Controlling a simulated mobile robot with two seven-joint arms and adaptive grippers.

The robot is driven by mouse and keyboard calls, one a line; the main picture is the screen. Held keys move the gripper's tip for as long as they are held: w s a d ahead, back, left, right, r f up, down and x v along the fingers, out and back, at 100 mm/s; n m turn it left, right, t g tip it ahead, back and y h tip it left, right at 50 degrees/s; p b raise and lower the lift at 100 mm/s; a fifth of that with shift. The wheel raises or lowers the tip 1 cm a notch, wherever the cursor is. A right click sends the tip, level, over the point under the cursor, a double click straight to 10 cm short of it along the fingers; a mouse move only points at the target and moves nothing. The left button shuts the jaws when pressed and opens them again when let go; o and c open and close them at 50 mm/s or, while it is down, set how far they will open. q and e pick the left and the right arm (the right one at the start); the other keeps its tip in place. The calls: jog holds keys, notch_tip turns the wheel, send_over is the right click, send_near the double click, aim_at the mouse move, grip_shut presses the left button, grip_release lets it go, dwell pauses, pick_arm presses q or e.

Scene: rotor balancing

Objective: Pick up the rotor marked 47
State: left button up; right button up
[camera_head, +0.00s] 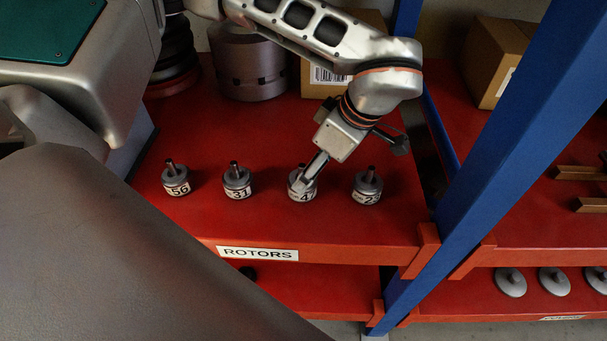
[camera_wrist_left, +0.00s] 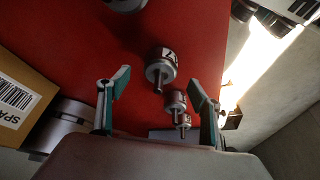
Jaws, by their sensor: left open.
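The rotor marked 47 (camera_head: 302,194) stands upright on the red shelf, third from the left in a row; its label is partly covered in the head view, where a 4 shows. In the left wrist view this rotor (camera_wrist_left: 162,62) shows a 7 and appears between the fingertips. My left gripper (camera_head: 308,180) is over it, pointing down, with its fingers apart and nothing held. Contact cannot be told. Rotors marked 56 (camera_head: 176,182) and 31 (camera_head: 237,183) stand to the left, and one with a label starting with 2 (camera_head: 367,190) to the right. My right gripper is not in view.
A large metal cylinder (camera_head: 247,65) and a cardboard box (camera_head: 313,82) stand at the back. A blue post (camera_head: 490,170) rises at the right. The shelf front carries a ROTORS label (camera_head: 257,254). Bare shelf lies in front of the row.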

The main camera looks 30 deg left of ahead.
aim_at(310, 193)
pick_arm(q)
jog(key=shift+x, duration=0.95)
jog(key=x, duration=0.5)
jog(key=shift+a, duration=0.15)
jog(key=c, duration=1.8)
jog(key=shift+r, duration=0.1)
grip_shut()
jog(key=shift+r, duration=0.1)
